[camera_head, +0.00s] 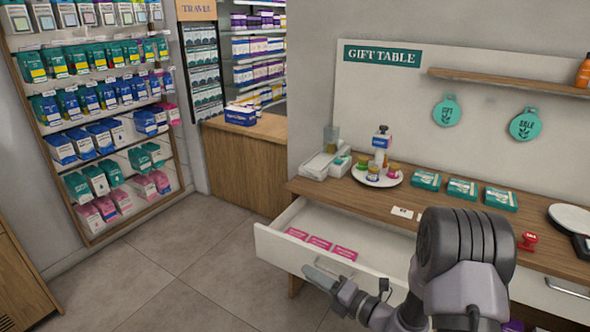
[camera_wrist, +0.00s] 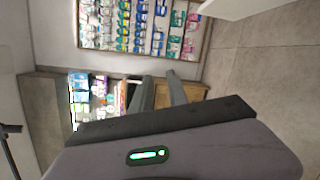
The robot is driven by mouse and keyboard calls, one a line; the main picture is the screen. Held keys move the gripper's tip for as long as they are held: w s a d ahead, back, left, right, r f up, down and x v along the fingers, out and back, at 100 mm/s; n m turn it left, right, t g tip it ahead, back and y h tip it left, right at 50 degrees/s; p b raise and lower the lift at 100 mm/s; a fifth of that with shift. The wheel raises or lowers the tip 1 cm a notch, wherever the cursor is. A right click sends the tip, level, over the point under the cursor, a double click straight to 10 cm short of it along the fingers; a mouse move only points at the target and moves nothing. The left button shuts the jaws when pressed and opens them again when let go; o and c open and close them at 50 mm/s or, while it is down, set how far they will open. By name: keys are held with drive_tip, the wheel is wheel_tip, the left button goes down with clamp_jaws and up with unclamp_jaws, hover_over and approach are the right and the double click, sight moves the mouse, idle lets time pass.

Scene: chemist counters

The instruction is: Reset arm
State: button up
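My gripper (camera_head: 316,274) is in front of the open white drawer (camera_head: 285,250), close to its front panel in the head view; I cannot tell whether it touches. In the wrist view my gripper (camera_wrist: 159,77) has its two grey fingers apart, with only background between them. Nothing is held. My arm (camera_head: 460,265) covers part of the table's front at the lower right.
Pink packets (camera_head: 320,243) lie in the drawer. The wooden gift table (camera_head: 400,220) carries a white round tray (camera_head: 377,180) with jars, green boxes (camera_head: 462,188), a red stamp (camera_head: 529,240) and a scale (camera_head: 572,217). Stocked shelves (camera_head: 100,110) stand left. The tiled floor (camera_head: 165,270) is clear.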

drive_tip(key=s+a+r+n+g, duration=0.5)
drive_tip(key=s+r+n, duration=0.1)
drive_tip(key=s+n, duration=0.4)
drive_tip(key=s+a+r+n+g, duration=0.45)
drive_tip(key=s+r+n, duration=0.25)
drive_tip(key=s+n, duration=0.3)
drive_tip(key=s+d+r+n+t+h, duration=0.1)
drive_tip(key=s+d+n+h, duration=0.4)
drive_tip(key=n, duration=0.3)
drive_tip(key=s+d+r+n+t+h+b, duration=0.1)
drive_tip(key=s+d+r+n+t+h, duration=0.1)
drive_tip(key=s+d+n+h, duration=0.3)
drive_tip(key=d+n, duration=0.2)
drive_tip(key=n, duration=0.1)
drive_tip(key=shift+d+n, duration=0.3)
drive_tip(key=shift+d, duration=0.1)
drive_tip(key=shift+a, duration=0.1)
